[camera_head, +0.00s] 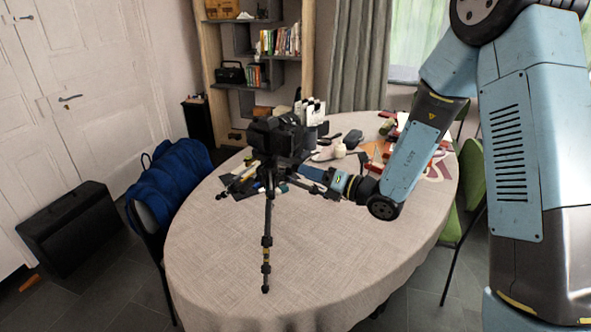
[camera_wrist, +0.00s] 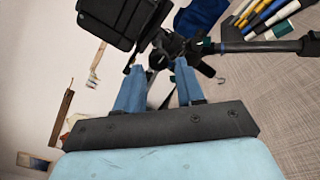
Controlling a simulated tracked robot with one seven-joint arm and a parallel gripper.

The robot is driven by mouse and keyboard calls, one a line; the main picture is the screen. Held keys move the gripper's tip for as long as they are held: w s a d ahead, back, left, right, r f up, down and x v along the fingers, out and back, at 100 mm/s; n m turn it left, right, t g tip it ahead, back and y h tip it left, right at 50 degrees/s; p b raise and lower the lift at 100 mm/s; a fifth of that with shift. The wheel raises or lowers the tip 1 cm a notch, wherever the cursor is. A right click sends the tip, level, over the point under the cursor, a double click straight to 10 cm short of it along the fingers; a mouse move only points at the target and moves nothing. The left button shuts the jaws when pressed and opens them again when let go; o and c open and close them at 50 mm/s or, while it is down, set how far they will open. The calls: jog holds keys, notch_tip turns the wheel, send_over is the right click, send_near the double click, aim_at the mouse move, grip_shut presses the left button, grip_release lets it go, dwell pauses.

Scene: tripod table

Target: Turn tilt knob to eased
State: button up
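A black camera (camera_head: 275,137) sits on a tripod (camera_head: 267,225) that stands on the round table (camera_head: 340,260). My gripper (camera_head: 296,178) reaches in from the right, just below the camera, by the tripod head. In the wrist view, my gripper (camera_wrist: 158,66) has its two blue fingers well apart, with dark tripod-head parts (camera_wrist: 168,48) showing between and beyond the tips. I cannot tell whether the fingers touch them. The camera body (camera_wrist: 112,18) is at the upper left. A dark bar (camera_wrist: 262,46) extends right from the head. I cannot single out the tilt knob or its setting.
Pens and small items (camera_head: 243,178) lie behind the tripod, and more clutter (camera_head: 385,150) covers the table's far side. The near tabletop is clear.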

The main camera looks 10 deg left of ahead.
aim_at(296, 169)
jog(key=shift+x, duration=2.35)
jog(key=shift+c, duration=0.2)
jog(key=shift+a, duration=0.1)
grip_shut()
